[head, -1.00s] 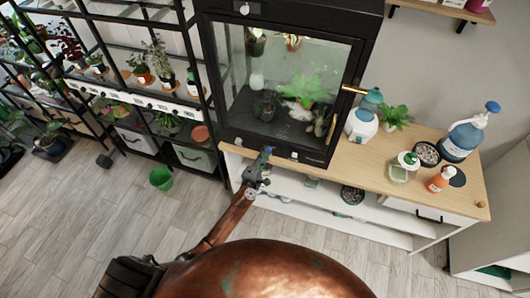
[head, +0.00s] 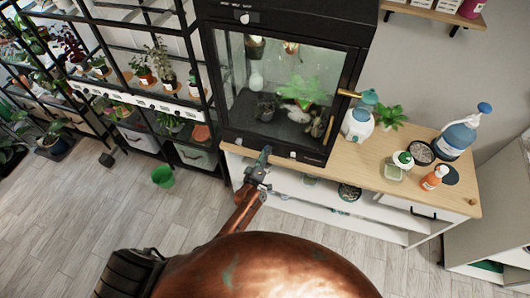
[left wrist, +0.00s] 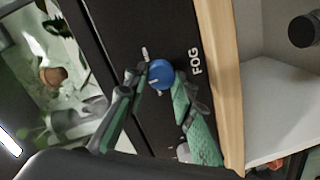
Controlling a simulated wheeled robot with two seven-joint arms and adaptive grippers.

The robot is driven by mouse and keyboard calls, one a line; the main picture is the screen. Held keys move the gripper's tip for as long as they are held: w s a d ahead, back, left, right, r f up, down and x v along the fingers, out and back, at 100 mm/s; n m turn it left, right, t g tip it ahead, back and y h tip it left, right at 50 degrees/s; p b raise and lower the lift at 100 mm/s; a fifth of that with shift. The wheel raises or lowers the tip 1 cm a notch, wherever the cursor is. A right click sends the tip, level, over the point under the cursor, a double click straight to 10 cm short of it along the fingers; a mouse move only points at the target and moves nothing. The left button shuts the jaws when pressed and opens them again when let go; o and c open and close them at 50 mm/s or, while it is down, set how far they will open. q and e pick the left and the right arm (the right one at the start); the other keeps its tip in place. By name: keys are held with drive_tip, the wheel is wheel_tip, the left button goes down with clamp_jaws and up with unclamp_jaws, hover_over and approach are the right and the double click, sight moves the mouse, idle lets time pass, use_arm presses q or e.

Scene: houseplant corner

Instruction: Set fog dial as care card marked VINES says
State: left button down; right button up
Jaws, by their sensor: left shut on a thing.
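The fog dial (left wrist: 161,73) is a small round blue knob on the black lower panel of the glass-fronted cabinet (head: 228,138). The word FOG (left wrist: 196,62) is printed beside it in white, and a short pale mark shows on the knob. My left gripper (left wrist: 159,82) is shut on the dial, with one green-padded finger on each side. In the head view, my left gripper (head: 263,157) is at the cabinet's lower front edge and mostly hides the dial. I cannot make out a card marked VINES. My right gripper is not in view.
Another white knob (head: 293,154) is on the same panel. The wooden-topped bench (head: 408,158) holds a blue-topped sprayer (head: 358,122), a blue pump bottle (head: 460,137) and an orange bottle (head: 433,178). A green pot (head: 163,176) stands on the floor. Plant shelves stand at left.

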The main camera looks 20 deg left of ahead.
use_arm(q)
drive_tip(key=shift+m, duration=0.3)
idle(0.4)
drive_tip(key=c, duration=1.6)
unclamp_jaws()
drive_tip(key=s, duration=0.8)
drive_tip(key=s+r, duration=0.1)
drive_tip(key=s, duration=0.3)
drive_tip(key=shift+a, duration=0.35)
drive_tip(key=shift+f, duration=0.15)
